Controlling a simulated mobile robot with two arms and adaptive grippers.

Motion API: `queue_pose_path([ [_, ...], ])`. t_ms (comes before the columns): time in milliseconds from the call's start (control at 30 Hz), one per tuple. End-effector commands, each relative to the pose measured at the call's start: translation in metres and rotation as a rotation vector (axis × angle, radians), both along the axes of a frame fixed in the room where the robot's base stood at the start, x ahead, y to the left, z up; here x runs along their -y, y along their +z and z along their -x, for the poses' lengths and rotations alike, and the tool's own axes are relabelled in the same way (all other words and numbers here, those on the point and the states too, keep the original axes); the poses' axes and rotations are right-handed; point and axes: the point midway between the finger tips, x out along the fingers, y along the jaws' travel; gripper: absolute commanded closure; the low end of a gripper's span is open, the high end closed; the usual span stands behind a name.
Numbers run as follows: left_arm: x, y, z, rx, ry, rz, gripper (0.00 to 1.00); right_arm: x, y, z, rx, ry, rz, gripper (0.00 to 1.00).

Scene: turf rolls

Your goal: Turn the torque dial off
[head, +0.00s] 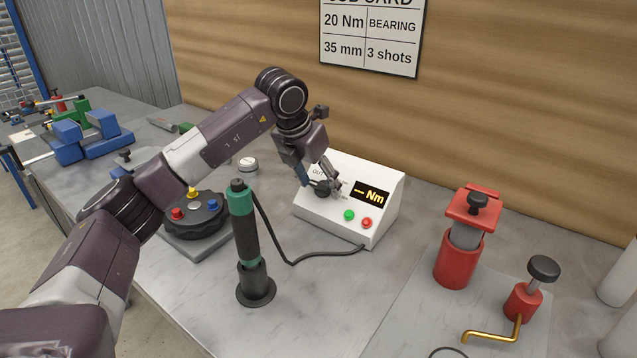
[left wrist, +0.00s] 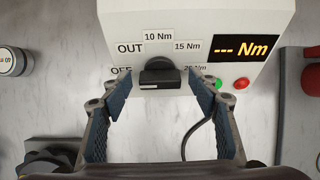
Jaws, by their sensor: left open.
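The torque dial (head: 322,188) is a black knob on the sloped front of a white control box (head: 375,225). In the left wrist view the dial (left wrist: 159,75) sits among the labels OFF, OUT, 10 Nm, 15 Nm and 20 Nm; I cannot tell which one it points to. The display (left wrist: 243,48) reads "--- Nm". My left gripper (head: 319,185) is at the dial, open, its fingers (left wrist: 160,100) on either side of the dial with gaps, apart from it in the left wrist view. Part of the OFF and 20 Nm labels is hidden by the fingers. My right gripper is out of view.
A green button (head: 349,215) and a red button (head: 367,223) are below the display. A green-black screwdriver (head: 244,225) stands in a holder, its cable running to the box. A round black fixture (head: 192,222) is at left, a red press (head: 460,255) at right.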

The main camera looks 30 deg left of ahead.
Motion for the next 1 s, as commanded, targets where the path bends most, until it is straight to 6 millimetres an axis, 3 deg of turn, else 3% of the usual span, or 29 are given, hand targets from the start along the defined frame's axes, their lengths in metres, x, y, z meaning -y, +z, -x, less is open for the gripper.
queue_pose_path([
  [267, -0.001, 0.011, 0.003, 0.004, -0.001, 0.000, 0.45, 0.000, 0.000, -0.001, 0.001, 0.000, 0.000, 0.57],
  [700, -0.006, 0.090, 0.038, 0.003, 0.000, -0.001, 0.45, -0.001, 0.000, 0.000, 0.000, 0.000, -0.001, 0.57],
  [1000, -0.008, 0.110, 0.048, 0.000, 0.000, 0.000, 0.45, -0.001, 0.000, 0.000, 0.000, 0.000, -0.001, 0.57],
])
